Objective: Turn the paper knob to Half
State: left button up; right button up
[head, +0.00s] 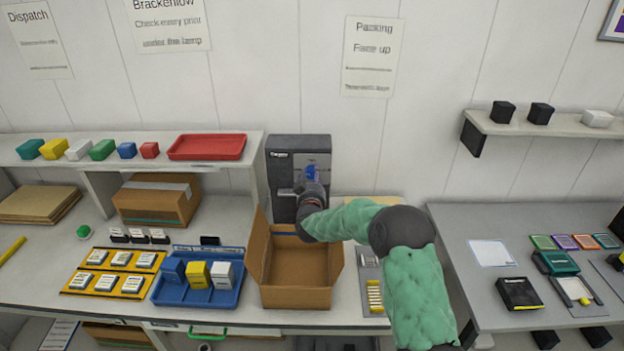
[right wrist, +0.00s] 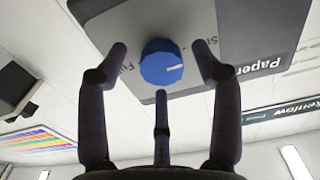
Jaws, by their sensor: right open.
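The blue paper knob (head: 312,172) sits on the face of a dark grey wall unit (head: 283,155). In the right wrist view the knob (right wrist: 154,66) has a white mark pointing to picture right. Partly hidden lettering beside it starts "Fu" on the left and "S" on the right; I cannot read "Half". The word "Paper" shows inverted on the panel (right wrist: 245,35). My right gripper (head: 311,186) is open in front of the knob. In the wrist view its fingers (right wrist: 160,50) stand on either side of the knob, apart from it. My left gripper is not in view.
An open cardboard box (head: 254,250) stands below my right arm. A blue tray (head: 190,297) of ink boxes and a yellow tray (head: 70,290) lie left of it. A red tray (head: 207,147) is on the shelf. A wall shelf (head: 560,124) is at right.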

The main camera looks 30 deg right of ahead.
jog(key=c, duration=1.1)
jog(key=shift+c, duration=0.2)
